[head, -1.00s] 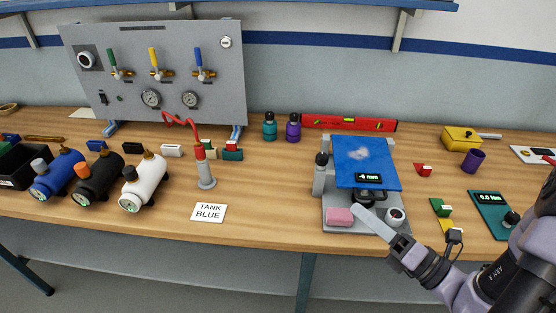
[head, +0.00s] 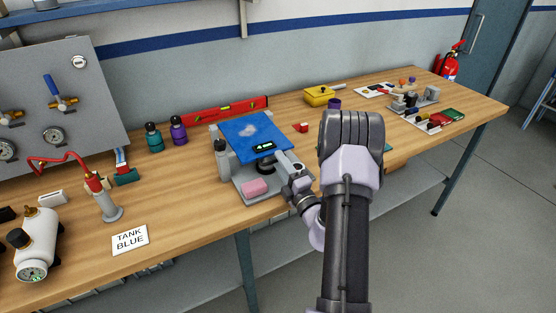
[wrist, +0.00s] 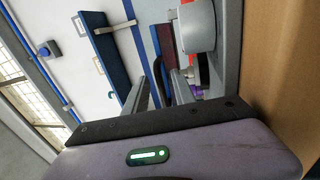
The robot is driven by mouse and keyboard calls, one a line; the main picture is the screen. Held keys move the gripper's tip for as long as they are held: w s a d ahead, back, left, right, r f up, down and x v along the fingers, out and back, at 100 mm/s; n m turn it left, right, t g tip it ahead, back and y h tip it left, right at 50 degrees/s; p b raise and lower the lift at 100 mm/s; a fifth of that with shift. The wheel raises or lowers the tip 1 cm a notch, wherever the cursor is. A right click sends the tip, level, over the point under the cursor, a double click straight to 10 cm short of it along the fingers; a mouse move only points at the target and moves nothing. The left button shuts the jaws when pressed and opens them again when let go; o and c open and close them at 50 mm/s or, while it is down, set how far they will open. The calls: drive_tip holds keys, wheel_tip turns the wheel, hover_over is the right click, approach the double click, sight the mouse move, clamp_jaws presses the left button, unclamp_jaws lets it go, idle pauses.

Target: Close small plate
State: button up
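The blue plate (head: 250,134) sits raised and sloping above a grey base (head: 247,194) on the workbench, with a small dark display (head: 264,147) near its front edge. A pink block (head: 254,187) lies on the base's front left, and a round black part (head: 265,167) shows under the plate. My gripper (head: 281,158) is at the plate's front right corner; I cannot tell whether it touches. In the wrist view my gripper's two fingers (wrist: 160,92) stand apart, with the blue plate's edge (wrist: 160,55) beyond them. My arm hides the base's right side.
A grey bottle-like post (head: 222,158) stands at the base's left. Teal (head: 153,138) and purple (head: 178,131) bottles and a red level (head: 225,110) are behind. The bench front edge is close.

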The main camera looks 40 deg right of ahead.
drive_tip(key=shift+x, duration=0.8)
clamp_jaws()
drive_tip(key=shift+r, duration=0.1)
idle(0.8)
